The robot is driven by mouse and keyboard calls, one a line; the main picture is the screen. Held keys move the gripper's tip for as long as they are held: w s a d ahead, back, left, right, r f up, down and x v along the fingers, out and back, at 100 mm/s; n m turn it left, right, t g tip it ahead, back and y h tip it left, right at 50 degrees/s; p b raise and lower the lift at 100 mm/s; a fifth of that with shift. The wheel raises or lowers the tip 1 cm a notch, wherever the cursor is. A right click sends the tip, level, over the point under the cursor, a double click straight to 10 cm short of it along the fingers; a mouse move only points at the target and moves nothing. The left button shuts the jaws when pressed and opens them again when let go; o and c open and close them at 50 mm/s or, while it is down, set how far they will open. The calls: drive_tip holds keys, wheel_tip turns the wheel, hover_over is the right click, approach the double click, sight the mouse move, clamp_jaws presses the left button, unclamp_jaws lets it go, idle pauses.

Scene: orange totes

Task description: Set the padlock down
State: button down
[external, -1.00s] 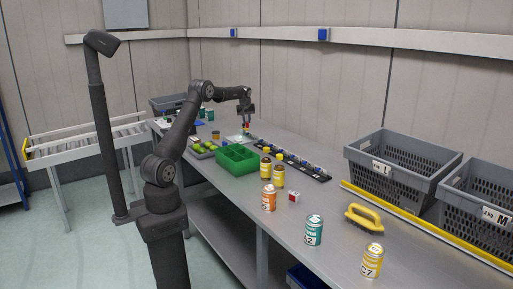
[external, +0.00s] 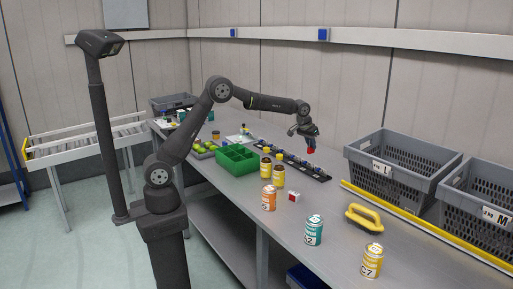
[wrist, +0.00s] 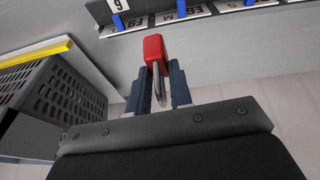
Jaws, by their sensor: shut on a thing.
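A red padlock (wrist: 154,48) with a silver shackle is in my gripper (wrist: 158,90) in the wrist view. The fingers are shut on it around the shackle, and the red body sticks out beyond the fingertips. The fingers partly hide the shackle.
Grey crates (external: 380,180) stand at the right behind a yellow strip. Several cans, a red-and-white block (external: 293,196) and a yellow-handled brush (external: 362,217) are on the bench. Bare bench lies between the rail and the brush.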

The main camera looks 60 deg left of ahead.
drive_tip(key=s+d+m+h, duration=0.1)
drive_tip(key=s+d+m, duration=0.2)
drive_tip(key=s+d, duration=0.7)
drive_tip(key=s+d+m+g+h, duration=0.1)
drive_tip(key=s+d+m, duration=0.35)
drive_tip(key=d, duration=0.85)
drive_tip(key=s+d+m+h, duration=0.1)
drive_tip(key=s+d+m, duration=0.1)
drive_tip(key=s+d, duration=0.9)
drive_tip(key=w+a+f, duration=0.1)
drive_tip(key=w+f, duration=0.1)
drive_tip(key=w, duration=0.1)
drive_tip(key=w+a+f, duration=0.1)
drive_tip(key=w+f, duration=0.1)
drive_tip(key=w, duration=0.2)
drive_tip(key=w+a+f, duration=0.1)
drive_tip(key=w+f, duration=0.2)
drive_tip(key=w, duration=0.1)
drive_tip(key=shift+a, duration=0.1)
drive_tip(key=shift+w+f, duration=0.1)
drive_tip(key=shift+f, duration=1.95)
drive_tip(key=shift+f, duration=0.1)
drive_tip(key=c, duration=1.7)
unclamp_jaws()
drive_tip(key=shift+f, duration=0.1)
drive_tip(key=shift+c, duration=0.2)
drive_tip(key=o, duration=0.4)
drive_tip(key=shift+o, duration=0.2)
